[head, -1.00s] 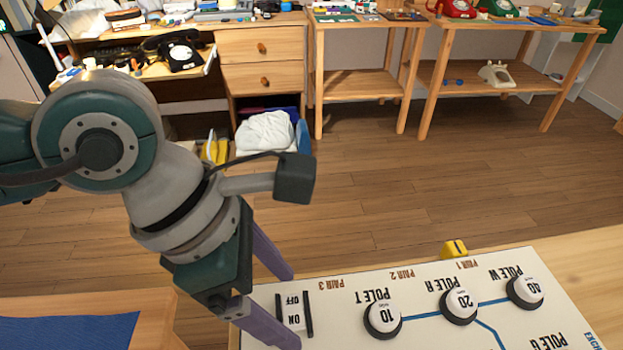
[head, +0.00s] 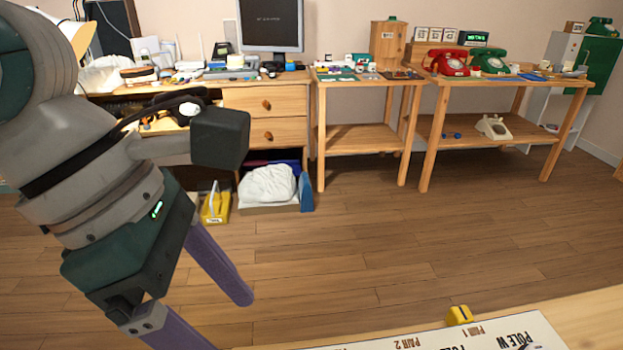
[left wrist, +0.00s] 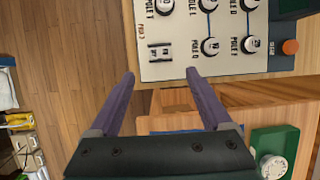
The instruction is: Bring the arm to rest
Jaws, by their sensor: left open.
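My left arm comes in from the left in the head view. Its gripper (head: 222,322) has two purple fingers spread apart, with nothing between them. In the left wrist view the open gripper (left wrist: 161,76) points toward the white pole panel (left wrist: 178,70), and its fingertips overlap the panel's near edge. The panel has several round knobs and a switch (left wrist: 160,52), which lies just beyond the gap between the fingers. In the head view only the far edge of the panel (head: 440,335) shows. My right gripper is in neither view.
A wooden desk with drawers (head: 265,100) stands at the back left. A wooden table (head: 365,82) and another table with red (head: 449,62) and green (head: 490,62) phones stand to its right. The floor (head: 400,240) between is clear.

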